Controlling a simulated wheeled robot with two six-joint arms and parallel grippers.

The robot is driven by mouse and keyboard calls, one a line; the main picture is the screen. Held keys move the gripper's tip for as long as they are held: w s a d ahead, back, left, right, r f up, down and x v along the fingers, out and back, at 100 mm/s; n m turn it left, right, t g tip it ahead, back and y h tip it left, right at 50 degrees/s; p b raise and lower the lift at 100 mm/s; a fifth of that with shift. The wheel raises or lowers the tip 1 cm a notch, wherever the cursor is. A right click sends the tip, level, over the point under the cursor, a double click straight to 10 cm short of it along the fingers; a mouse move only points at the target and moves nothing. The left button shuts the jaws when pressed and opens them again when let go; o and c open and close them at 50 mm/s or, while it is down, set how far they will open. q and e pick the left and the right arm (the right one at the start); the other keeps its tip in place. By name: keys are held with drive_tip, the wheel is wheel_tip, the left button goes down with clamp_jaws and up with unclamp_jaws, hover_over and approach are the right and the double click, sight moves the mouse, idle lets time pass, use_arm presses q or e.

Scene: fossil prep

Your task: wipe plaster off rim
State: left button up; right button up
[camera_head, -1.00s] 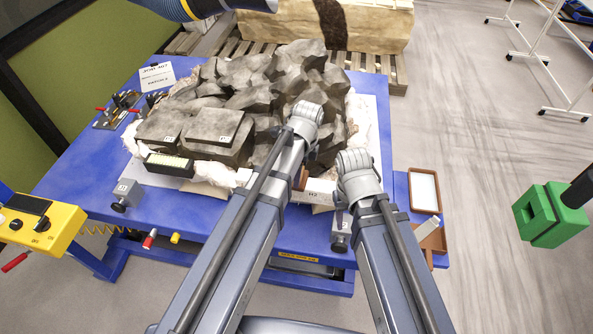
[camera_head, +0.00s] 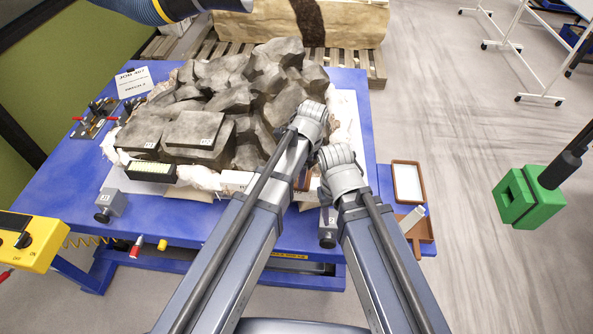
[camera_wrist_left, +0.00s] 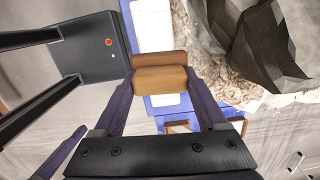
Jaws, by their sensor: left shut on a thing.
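A tan and brown block (camera_wrist_left: 160,79), sponge-like, sits between the purple fingers of my left gripper (camera_wrist_left: 163,92) in the left wrist view. The gripper is shut on it. In the head view my forearms and wrists hide both grippers; a small brown patch shows between the wrists. The dark rock mass (camera_head: 230,95) lies on the table in a pale, crumbly plaster jacket (camera_head: 200,177), whose front edge passes behind my left arm. The jacket also shows in the left wrist view (camera_wrist_left: 222,70), right of the block. I cannot make out separate plaster smears on the rim.
The blue table (camera_head: 60,195) carries grey clamp blocks (camera_head: 110,203) and a black-framed strip (camera_head: 152,171). A white-filled tray (camera_head: 407,183) and a brown tray (camera_head: 424,232) sit at right. A yellow control box (camera_head: 38,240) is at left; a green block (camera_head: 528,197) hangs right.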

use_arm(q)
drive_tip(key=shift+d, duration=0.55)
drive_tip(key=shift+d, duration=2.1)
drive_tip(key=shift+d+f, duration=0.1)
drive_tip(key=shift+a, duration=2.25)
drive_tip(key=shift+a, duration=0.1)
